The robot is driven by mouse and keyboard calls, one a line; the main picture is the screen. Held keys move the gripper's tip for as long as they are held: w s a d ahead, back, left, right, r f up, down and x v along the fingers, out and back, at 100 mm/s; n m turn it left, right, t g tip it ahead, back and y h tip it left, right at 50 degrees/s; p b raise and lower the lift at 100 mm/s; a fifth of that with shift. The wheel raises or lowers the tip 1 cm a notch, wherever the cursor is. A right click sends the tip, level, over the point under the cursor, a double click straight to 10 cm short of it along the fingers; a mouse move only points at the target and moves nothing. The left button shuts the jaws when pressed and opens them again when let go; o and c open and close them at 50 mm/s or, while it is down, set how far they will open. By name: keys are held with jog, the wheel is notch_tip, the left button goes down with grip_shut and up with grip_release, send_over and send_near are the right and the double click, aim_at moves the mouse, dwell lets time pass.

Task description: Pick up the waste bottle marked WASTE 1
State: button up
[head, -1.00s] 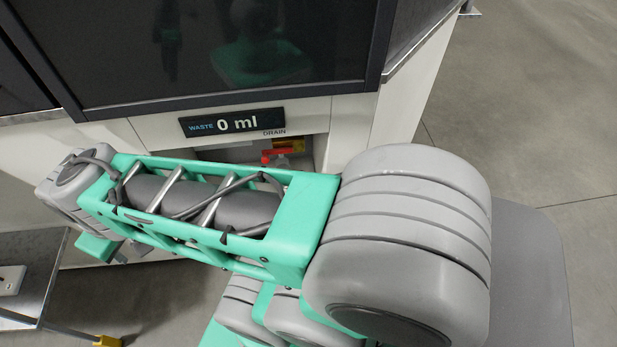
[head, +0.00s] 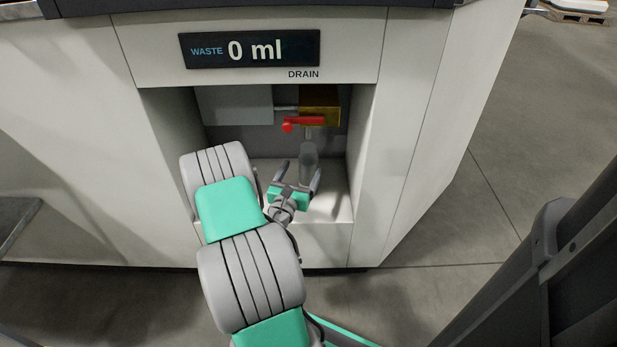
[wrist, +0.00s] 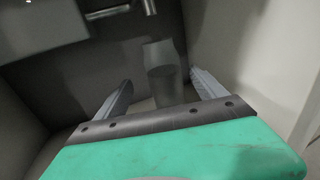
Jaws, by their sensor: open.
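A translucent grey bottle (head: 309,160) stands upright in the recess under the drain spout. No WASTE 1 marking is readable on it. My gripper (head: 300,168) reaches into the recess in front of the bottle with its fingers apart. In the wrist view the bottle (wrist: 163,75) stands just ahead, between the lines of the two fingers and nearer the right one. My gripper (wrist: 160,86) is open there, with nothing held. The lower part of the bottle is partly hidden by my gripper in the head view.
The drain valve has a red handle (head: 304,122) and a yellow block (head: 320,104) above the bottle. A display (head: 250,48) reads WASTE 0 ml. The recess side walls (head: 360,150) stand close on the right. A grey box (head: 235,104) fills the upper left.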

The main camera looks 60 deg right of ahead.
jog(key=d, duration=0.2)
jog(key=d+b, duration=0.1)
jog(key=d, duration=0.2)
jog(key=shift+w+d+f, duration=0.15)
jog(key=shift+d, duration=0.15)
grip_shut()
dwell(0.5)
